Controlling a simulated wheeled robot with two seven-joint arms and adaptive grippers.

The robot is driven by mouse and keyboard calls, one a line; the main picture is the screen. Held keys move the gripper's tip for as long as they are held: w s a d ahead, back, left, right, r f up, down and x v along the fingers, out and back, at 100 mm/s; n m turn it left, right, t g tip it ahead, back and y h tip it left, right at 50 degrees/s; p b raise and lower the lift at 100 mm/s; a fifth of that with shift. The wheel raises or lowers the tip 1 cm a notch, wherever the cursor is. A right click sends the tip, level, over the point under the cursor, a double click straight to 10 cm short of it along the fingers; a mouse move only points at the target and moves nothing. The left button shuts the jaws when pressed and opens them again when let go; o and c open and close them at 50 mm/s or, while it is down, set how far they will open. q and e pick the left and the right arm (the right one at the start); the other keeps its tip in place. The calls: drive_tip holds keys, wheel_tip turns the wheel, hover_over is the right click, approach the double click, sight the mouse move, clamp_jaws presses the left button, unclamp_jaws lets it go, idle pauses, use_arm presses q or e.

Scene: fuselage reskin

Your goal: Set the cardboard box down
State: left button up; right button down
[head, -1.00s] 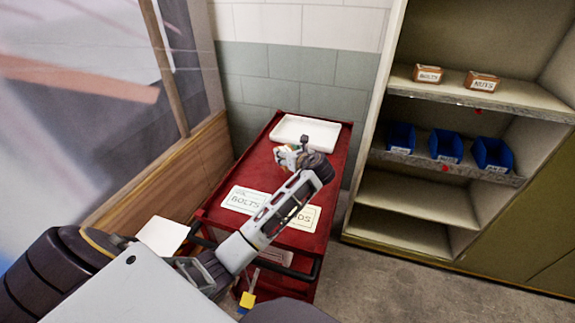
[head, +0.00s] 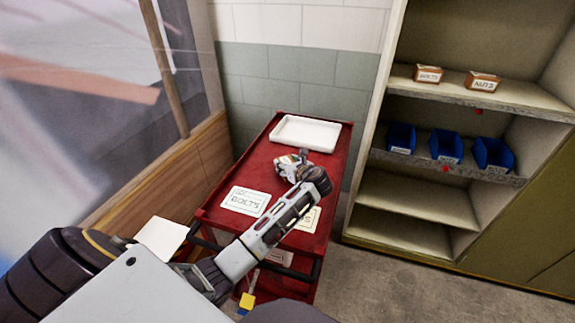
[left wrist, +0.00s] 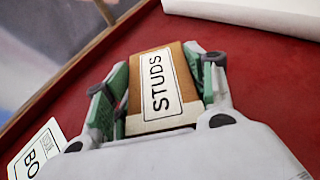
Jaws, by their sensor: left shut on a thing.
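The small cardboard box (left wrist: 155,85) carries a white STUDS label and sits between the two green-padded fingers of my left gripper (head: 290,163) in the left wrist view. The gripper is shut on it. In the head view the gripper is over the red cart top (head: 252,168), and the box is mostly hidden there. I cannot tell whether the box touches the cart. A white BOLTS card (head: 246,201) lies on the cart, left of my forearm. A second card (head: 310,219) is partly hidden under the forearm. My right gripper is not in view.
A white tray (head: 306,132) lies at the cart's far end. Right of the cart, a shelf unit (head: 410,195) holds a bolts box (head: 428,74), a nuts box (head: 482,81) and blue bins (head: 446,146). A wooden-framed panel (head: 165,170) stands to the left. The cart top's left side is clear.

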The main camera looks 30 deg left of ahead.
use_arm(q)
drive_tip(key=o, duration=1.1)
drive_tip(key=shift+o, duration=1.2)
drive_tip(key=shift+r, duration=0.1)
drive_tip(key=shift+s+d+r, duration=0.25)
drive_tip(key=shift+s+d, duration=0.05)
drive_tip(key=shift+d, duration=0.2)
drive_tip(key=v, duration=0.4)
drive_tip(key=shift+s+d+r, duration=0.1)
drive_tip(key=shift+s+d, duration=0.05)
drive_tip(key=shift+d, duration=0.1)
drive_tip(key=v, duration=0.4)
drive_tip(key=shift+s+d+r+p, duration=0.1)
drive_tip(key=shift+d+r+p, duration=0.1)
drive_tip(key=shift+d+p, duration=0.1)
drive_tip(key=shift+s+d+r, duration=0.1)
drive_tip(key=shift+s+d, duration=0.1)
drive_tip(key=shift+s+d+r, duration=0.15)
drive_tip(key=shift+d, duration=0.1)
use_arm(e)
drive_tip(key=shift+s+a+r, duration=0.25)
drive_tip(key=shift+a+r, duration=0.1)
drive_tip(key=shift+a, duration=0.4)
use_arm(q)
drive_tip(key=shift+r, duration=0.1)
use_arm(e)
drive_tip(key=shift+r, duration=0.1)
